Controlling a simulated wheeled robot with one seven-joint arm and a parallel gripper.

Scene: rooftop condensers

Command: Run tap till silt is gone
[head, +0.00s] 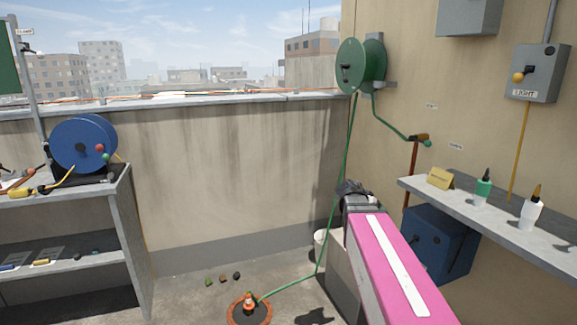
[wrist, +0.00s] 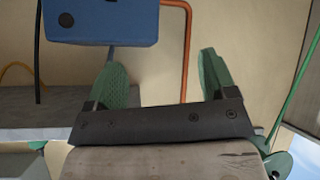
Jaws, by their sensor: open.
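The tap (head: 421,137) has an orange-brown handle and sits on the tan wall at the right in the head view, on top of a copper pipe (head: 411,170). A green hose (head: 388,118) runs from the wall reel to it. My gripper (head: 352,190) is dark, at the end of my pink arm, lower and left of the tap. In the wrist view my gripper (wrist: 160,57) has its green fingers wide apart with nothing between them. The copper pipe (wrist: 188,50) shows behind the gap. The tap is not clearly visible there. No water or silt can be made out.
A green hose reel (head: 352,66) hangs on the wall; its second hose runs down to a drain (head: 250,312) with a small orange cone (head: 249,301). A shelf (head: 490,210) with bottles juts out at right above a blue box (head: 438,245). A pale bucket (head: 321,237) stands behind my arm.

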